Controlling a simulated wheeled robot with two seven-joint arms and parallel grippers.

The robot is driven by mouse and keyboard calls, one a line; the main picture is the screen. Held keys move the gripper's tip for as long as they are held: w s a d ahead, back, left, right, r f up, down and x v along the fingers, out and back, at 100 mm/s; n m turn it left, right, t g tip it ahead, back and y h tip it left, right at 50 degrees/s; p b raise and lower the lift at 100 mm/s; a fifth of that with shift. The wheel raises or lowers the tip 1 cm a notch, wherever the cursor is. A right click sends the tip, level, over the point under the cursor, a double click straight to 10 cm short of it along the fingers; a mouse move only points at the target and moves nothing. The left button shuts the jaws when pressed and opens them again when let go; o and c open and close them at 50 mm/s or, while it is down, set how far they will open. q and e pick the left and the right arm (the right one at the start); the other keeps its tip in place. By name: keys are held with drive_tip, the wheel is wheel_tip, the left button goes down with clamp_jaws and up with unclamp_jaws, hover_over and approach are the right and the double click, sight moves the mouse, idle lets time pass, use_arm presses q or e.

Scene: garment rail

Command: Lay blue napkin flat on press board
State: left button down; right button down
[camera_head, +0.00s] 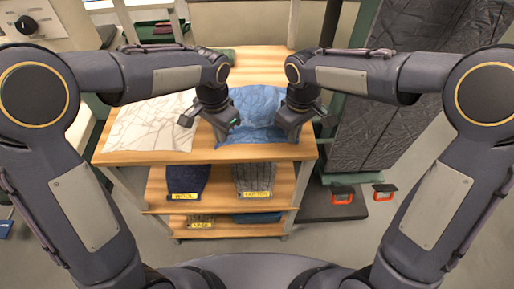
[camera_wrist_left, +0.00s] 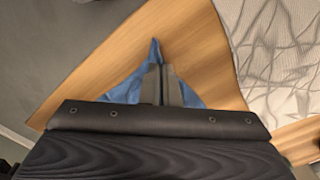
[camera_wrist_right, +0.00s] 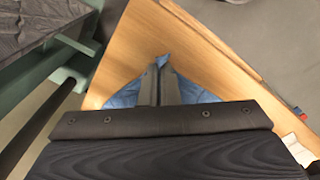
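The blue napkin (camera_head: 258,106) is creased and spread between my two grippers over the right part of the wooden table top. My left gripper (camera_head: 231,127) is shut on its near left corner; the blue cloth (camera_wrist_left: 122,91) pokes out past the closed fingers in the left wrist view. My right gripper (camera_head: 291,130) is shut on its near right corner; the cloth (camera_wrist_right: 126,97) shows around the closed fingers in the right wrist view. A pale, grey-lined sheet (camera_head: 150,122) lies left of the napkin; I cannot tell whether it is the press board.
Shelves below hold folded dark and grey cloths (camera_head: 188,178) with yellow labels. A dark quilted panel (camera_head: 420,80) stands at the right. A green tray (camera_head: 155,31) sits at the back left. Bare wood (camera_head: 255,60) shows behind the napkin.

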idle(0.3)
